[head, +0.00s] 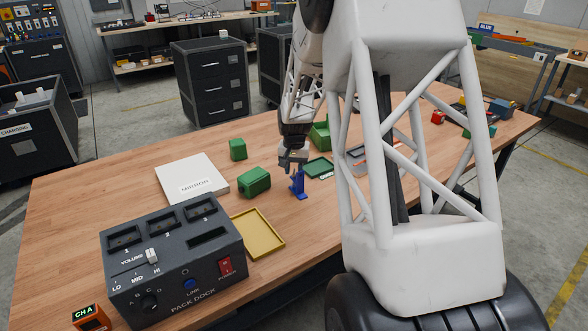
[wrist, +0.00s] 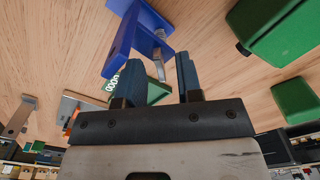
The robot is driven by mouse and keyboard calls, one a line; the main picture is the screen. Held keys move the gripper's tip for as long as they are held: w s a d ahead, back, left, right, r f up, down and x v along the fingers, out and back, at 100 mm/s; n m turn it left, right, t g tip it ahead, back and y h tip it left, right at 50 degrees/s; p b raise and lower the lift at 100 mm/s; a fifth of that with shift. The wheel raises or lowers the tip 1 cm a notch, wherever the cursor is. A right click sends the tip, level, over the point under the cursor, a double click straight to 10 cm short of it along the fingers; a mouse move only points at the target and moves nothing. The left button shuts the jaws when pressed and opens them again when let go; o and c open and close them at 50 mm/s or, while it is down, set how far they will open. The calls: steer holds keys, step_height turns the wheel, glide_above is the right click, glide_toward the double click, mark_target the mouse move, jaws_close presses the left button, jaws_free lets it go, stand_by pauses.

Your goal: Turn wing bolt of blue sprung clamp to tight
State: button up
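The blue sprung clamp (head: 298,184) stands on the wooden table, right of a green block, with my gripper (head: 292,161) just above it. In the wrist view the blue clamp (wrist: 138,38) is at the top, left of centre. A grey metal piece, apparently its wing bolt (wrist: 159,68), projects from the clamp towards my gripper (wrist: 159,60). My two dark fingers are apart, and the metal piece shows in the gap between them. I see no clear contact with either finger. The wing bolt cannot be made out in the head view.
Green blocks (head: 255,182) (head: 238,149) and a white box (head: 193,178) are left of the clamp. A yellow tray (head: 281,246) and the pack dock (head: 172,262) are nearer. A dark green tray (head: 319,178) lies close right. My arm hides part of the table.

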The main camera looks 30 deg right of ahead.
mark_target(294, 170)
steer(key=shift+r, duration=0.1)
steer(key=shift+r, duration=3.8)
steer(key=shift+f, duration=0.1)
steer(key=shift+f, duration=3.8)
jaws_close()
